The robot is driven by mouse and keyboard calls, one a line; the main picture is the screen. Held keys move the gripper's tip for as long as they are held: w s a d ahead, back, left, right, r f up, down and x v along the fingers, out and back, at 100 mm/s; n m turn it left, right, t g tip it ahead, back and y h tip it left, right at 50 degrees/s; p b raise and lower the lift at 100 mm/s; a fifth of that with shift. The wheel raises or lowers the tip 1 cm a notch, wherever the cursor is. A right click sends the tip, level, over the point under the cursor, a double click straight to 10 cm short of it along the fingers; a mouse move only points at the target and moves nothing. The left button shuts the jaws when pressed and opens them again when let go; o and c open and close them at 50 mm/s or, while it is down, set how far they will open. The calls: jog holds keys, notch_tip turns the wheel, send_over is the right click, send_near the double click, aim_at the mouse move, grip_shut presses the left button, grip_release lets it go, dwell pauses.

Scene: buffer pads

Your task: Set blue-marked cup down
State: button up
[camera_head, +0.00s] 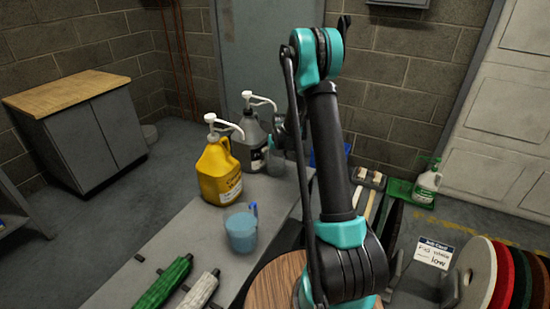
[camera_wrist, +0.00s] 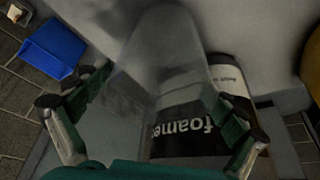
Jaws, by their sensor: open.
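A translucent bluish cup with a blue handle (camera_head: 241,230) stands upright on the grey bench in front of the yellow jug. A second, greyish clear cup (camera_head: 276,164) stands beside the grey jug in the head view. My gripper (camera_head: 280,142) is there, partly hidden by my arm. In the wrist view, my gripper (camera_wrist: 160,105) is open, with a finger on either side of a clear cup (camera_wrist: 168,45). I cannot tell whether the fingers touch it. No blue mark shows on this cup.
The grey jug with a pump (camera_head: 250,135) is close to my gripper; its "foamer" label (camera_wrist: 185,130) shows through the cup. The yellow jug (camera_head: 217,175) stands to the left. Green and white rolls (camera_head: 165,283) lie on the front bench. A blue bin (camera_wrist: 54,47) sits beyond the bench.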

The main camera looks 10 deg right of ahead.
jog(key=a+v, duration=0.1)
jog(key=v, duration=1.1)
jog(key=s+d+r+m, duration=0.1)
jog(key=s+r, duration=0.1)
jog(key=s, duration=0.8)
jog(key=s+d+r, duration=0.2)
jog(key=s+r, duration=0.1)
jog(key=s, duration=0.7)
jog(key=s+f, duration=0.2)
jog(key=s, duration=0.6)
jog(key=s+f, duration=0.1)
jog(key=s, duration=0.8)
jog(key=shift+s+d+f+m+h, duration=0.3)
jog(key=shift+d+f+m+h, duration=0.1)
jog(key=shift+d, duration=0.05)
